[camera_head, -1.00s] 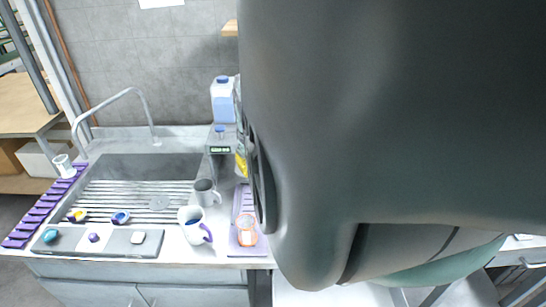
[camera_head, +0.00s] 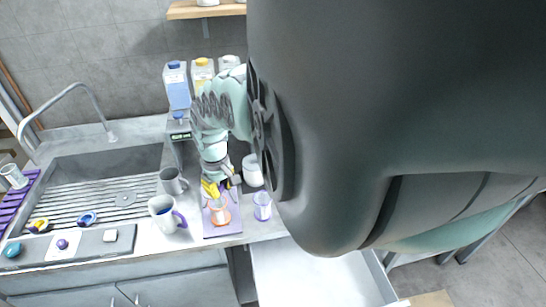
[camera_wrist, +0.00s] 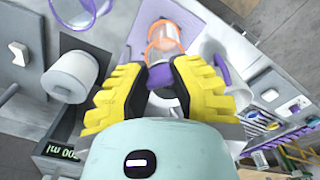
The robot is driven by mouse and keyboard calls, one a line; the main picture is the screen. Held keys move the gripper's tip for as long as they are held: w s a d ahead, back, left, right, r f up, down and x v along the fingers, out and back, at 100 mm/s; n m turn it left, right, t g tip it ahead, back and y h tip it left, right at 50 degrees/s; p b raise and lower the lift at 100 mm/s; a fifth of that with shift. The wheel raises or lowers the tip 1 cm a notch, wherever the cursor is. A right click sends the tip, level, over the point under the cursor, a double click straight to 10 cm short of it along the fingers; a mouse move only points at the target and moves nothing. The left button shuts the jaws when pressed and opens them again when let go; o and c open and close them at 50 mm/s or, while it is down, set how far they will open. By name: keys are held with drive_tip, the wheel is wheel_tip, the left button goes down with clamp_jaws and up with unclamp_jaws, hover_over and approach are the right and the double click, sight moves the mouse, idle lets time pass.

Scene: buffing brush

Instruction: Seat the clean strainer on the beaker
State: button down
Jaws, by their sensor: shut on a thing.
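A clear beaker with orange rings (camera_head: 219,214) stands upright on a purple mat (camera_head: 222,230); it also shows just beyond my fingertips in the wrist view (camera_wrist: 165,40). My gripper (camera_head: 219,186), with yellow ribbed fingers, is right above and behind the beaker. In the wrist view my gripper (camera_wrist: 164,88) is shut on a small dark purplish piece (camera_wrist: 163,76), seemingly part of the strainer. The fingers hide most of it, and I cannot tell whether it touches the beaker. A clear cup with a purple rim (camera_head: 262,206) stands right of the mat.
A white mug with a purple handle (camera_head: 166,214) and a grey mug (camera_head: 173,181) stand left of the mat. A white jar (camera_head: 252,171) stands close to the right of my gripper. The sink (camera_head: 90,187) is at the left; bottles (camera_head: 178,86) stand behind.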

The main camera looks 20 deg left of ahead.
drive_tip(key=shift+f+b, duration=1.85)
drive_tip(key=shift+f, duration=0.55)
drive_tip(key=shift+s, duration=0.1)
drive_tip(key=shift+w+d+b, duration=0.35)
drive_tip(key=shift+w+b, duration=0.15)
drive_tip(key=shift+w, duration=0.15)
drive_tip(key=shift+f+b, duration=0.65)
drive_tip(key=shift+f, duration=0.05)
drive_tip(key=c, duration=1.2)
unclamp_jaws()
drive_tip(key=shift+r, duration=0.1)
drive_tip(key=shift+r+p, duration=4.75)
drive_tip(key=shift+r, duration=0.75)
